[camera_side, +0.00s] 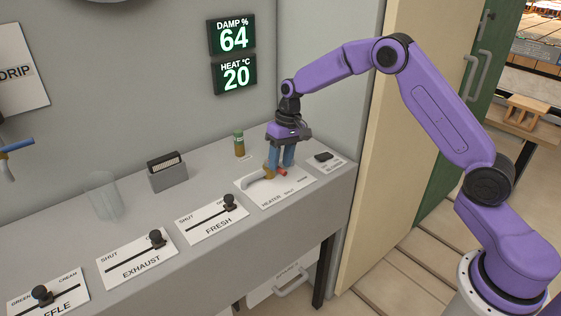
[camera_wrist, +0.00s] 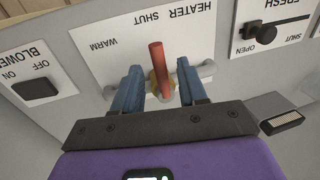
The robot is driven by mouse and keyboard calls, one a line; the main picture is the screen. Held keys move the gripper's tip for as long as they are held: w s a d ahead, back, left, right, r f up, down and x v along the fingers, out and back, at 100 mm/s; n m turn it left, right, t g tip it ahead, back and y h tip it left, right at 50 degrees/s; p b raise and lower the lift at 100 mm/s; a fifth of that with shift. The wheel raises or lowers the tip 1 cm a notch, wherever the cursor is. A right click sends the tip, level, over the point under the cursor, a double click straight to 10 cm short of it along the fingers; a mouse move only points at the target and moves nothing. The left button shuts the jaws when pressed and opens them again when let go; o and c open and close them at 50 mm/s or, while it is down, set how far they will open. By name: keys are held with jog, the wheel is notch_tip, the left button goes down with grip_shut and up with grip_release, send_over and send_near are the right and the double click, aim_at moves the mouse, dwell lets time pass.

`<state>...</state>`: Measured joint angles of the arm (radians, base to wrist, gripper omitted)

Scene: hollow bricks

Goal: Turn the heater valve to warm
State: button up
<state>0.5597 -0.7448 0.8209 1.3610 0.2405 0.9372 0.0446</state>
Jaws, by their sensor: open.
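The heater valve has a red lever (camera_wrist: 157,62) on a brass-coloured hub, set on a grey pipe. In the wrist view the lever points away from my gripper, towards the word SHUT on the white heater plate (camera_wrist: 100,30); WARM is printed to its left. In the side view only a little of the red lever (camera_side: 282,172) shows below my fingers. My gripper (camera_side: 281,164) is down over the valve. Its two blue fingers are open, one on each side of the lever, with gaps visible in the wrist view.
A blower switch (camera_side: 323,156) lies right of the heater plate. The fresh slider (camera_side: 229,202) and exhaust slider (camera_side: 157,238) are to the left. A small green-brown jar (camera_side: 239,143) stands behind. The wall display (camera_side: 236,75) reads HEAT 20.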

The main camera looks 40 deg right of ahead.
jog(key=shift+f, duration=0.4)
jog(key=shift+a, duration=0.1)
grip_shut()
jog(key=n, duration=0.1)
jog(key=d+n, duration=0.1)
jog(key=n, duration=0.1)
jog(key=d+n+g, duration=0.1)
jog(key=n, duration=0.1)
jog(key=shift+w, duration=0.35)
jog(key=shift+w+d+n+g+h, duration=0.15)
jog(key=shift+w+d+n, duration=0.15)
jog(key=shift+n, duration=0.65)
jog(key=shift+w+d+n+g+h, duration=0.15)
jog(key=shift+w+d+n, duration=0.15)
jog(key=shift+n, duration=0.65)
